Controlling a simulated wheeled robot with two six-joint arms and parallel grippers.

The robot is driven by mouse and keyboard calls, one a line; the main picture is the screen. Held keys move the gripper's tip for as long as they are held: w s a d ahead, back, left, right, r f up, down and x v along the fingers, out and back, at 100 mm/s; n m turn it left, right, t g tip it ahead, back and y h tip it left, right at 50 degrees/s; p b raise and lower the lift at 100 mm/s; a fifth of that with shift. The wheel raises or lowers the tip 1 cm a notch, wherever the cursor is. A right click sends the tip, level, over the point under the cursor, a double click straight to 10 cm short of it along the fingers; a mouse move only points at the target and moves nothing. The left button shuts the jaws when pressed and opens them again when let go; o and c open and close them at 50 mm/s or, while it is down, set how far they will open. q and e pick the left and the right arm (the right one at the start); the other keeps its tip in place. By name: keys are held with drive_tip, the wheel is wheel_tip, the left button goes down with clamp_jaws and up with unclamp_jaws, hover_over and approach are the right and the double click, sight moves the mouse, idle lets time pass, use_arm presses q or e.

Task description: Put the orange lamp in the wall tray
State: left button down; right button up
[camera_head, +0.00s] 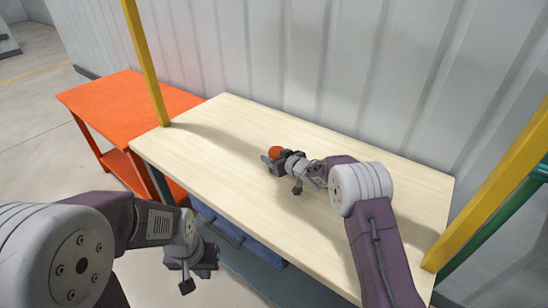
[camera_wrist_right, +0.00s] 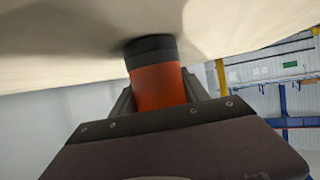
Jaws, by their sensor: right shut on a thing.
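The orange lamp (camera_head: 276,151) is near the middle of the wooden table in the head view, at the tip of my right arm. My right gripper (camera_head: 271,159) is shut on it. In the right wrist view the lamp (camera_wrist_right: 158,82) is an orange cylinder with a dark base, between the fingers. Its base is at or very close to the tabletop; I cannot tell if it touches. My left gripper (camera_head: 206,265) hangs in front of the table's near edge, away from the lamp; its jaw opening is unclear. I see no wall tray.
The wooden table (camera_head: 210,135) is otherwise bare, with free room on both sides of the lamp. Yellow posts (camera_head: 147,62) stand at its left and right ends. A ribbed wall (camera_head: 330,60) runs behind. An orange table (camera_head: 115,95) is at the left; blue bins (camera_head: 262,255) sit below.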

drive_tip(key=shift+f, duration=0.15)
drive_tip(key=o, duration=1.4)
drive_tip(key=shift+o, duration=0.2)
